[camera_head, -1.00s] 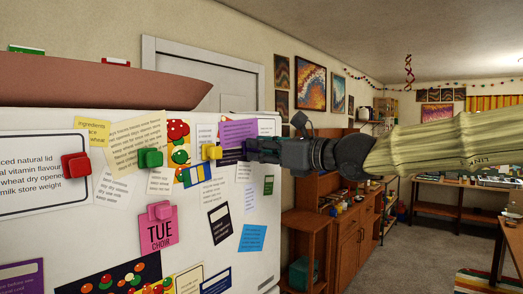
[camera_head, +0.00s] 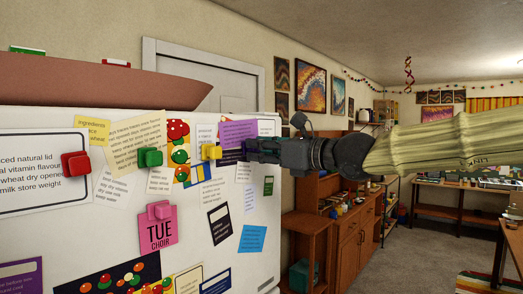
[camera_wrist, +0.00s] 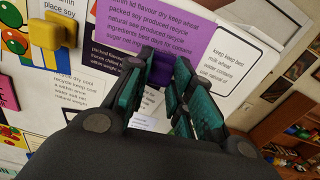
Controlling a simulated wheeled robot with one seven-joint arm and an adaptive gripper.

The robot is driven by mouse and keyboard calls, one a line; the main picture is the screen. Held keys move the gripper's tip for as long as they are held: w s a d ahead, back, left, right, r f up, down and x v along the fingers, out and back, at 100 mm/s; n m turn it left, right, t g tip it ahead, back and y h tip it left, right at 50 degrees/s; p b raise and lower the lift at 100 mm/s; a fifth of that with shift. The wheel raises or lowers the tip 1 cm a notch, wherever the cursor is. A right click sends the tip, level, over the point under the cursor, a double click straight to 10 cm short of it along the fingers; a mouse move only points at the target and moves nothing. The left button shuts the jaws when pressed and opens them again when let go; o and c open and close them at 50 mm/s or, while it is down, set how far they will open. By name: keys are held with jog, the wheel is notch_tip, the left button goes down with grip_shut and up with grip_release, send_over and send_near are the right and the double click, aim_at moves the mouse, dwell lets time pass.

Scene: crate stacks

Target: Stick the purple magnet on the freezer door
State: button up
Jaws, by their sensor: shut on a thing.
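The white freezer door (camera_head: 90,228) fills the left of the head view and is covered with papers and magnets. My gripper (camera_head: 250,148) reaches in from the right near the door's upper right edge. In the wrist view my gripper (camera_wrist: 165,66) is shut on the purple magnet (camera_wrist: 160,73), a small block between the fingertips. Behind it is a purple printed note (camera_wrist: 160,30) on the door. The magnet is at or very close to the note; I cannot tell if it touches. The fingers hide most of the magnet in the head view.
A yellow magnet (camera_head: 211,152) sits just left of my gripper. Green (camera_head: 150,157), red (camera_head: 76,165) and pink (camera_head: 160,211) magnets are farther left. A wooden shelf unit (camera_head: 308,235) stands right of the freezer. A brown boat-like object (camera_head: 95,92) lies on top.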

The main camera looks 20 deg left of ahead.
dwell(0.3)
jog(key=o, duration=0.9)
jog(key=shift+d, duration=0.1)
jog(key=v, duration=0.6)
jog(key=shift+d, duration=0.4)
jog(key=shift+s, duration=0.1)
